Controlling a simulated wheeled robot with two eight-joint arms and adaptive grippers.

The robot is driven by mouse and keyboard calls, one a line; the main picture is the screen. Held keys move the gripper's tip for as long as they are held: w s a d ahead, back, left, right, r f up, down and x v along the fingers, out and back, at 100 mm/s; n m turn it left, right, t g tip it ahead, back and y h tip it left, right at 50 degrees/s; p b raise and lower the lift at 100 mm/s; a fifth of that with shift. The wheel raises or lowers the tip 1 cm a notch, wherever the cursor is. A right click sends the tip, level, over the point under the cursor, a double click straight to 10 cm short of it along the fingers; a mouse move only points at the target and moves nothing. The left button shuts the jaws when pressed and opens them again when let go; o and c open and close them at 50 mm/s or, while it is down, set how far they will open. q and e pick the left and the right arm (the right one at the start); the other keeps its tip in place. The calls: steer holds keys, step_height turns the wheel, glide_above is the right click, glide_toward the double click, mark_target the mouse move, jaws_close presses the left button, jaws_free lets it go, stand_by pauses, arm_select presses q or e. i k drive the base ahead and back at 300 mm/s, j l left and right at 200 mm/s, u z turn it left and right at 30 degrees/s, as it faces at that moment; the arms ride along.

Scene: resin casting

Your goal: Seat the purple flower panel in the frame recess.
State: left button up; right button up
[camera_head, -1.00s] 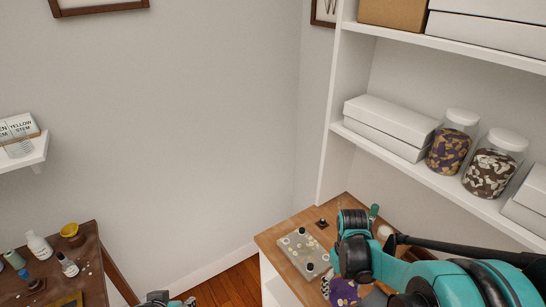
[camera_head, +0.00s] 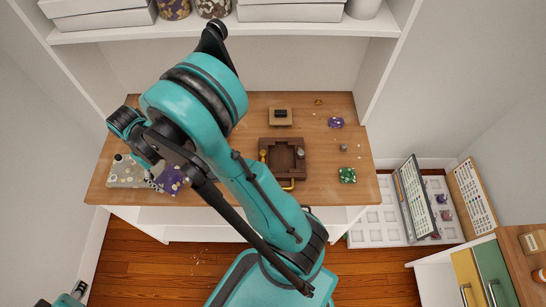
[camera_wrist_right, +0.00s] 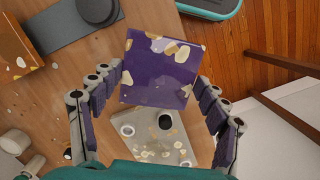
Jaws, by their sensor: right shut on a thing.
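The purple flower panel (camera_head: 174,180), dark purple with white and tan petals, is in my right gripper (camera_head: 160,176) at the left of the worktop. In the right wrist view the panel (camera_wrist_right: 150,80) sits between the fingers of my right gripper (camera_wrist_right: 160,80), which are shut on its two sides. Its lower edge overlaps a grey plate in that view; I cannot tell its height above it. The brown frame (camera_head: 272,146) lies mid-worktop, right of my right arm, its square recess showing. A bit of my left gripper (camera_head: 66,301) shows at the bottom left; its jaws are unclear.
The grey plate (camera_head: 122,174) with dark and light knobs lies at the left. A small block (camera_head: 280,117), a purple piece (camera_head: 336,122) and a green piece (camera_head: 347,175) sit around the frame. A shelf (camera_head: 300,29) overhangs the back.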

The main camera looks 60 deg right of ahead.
mark_target(282, 159)
steer(key=i+z, duration=0.15)
steer(key=z, duration=1.75)
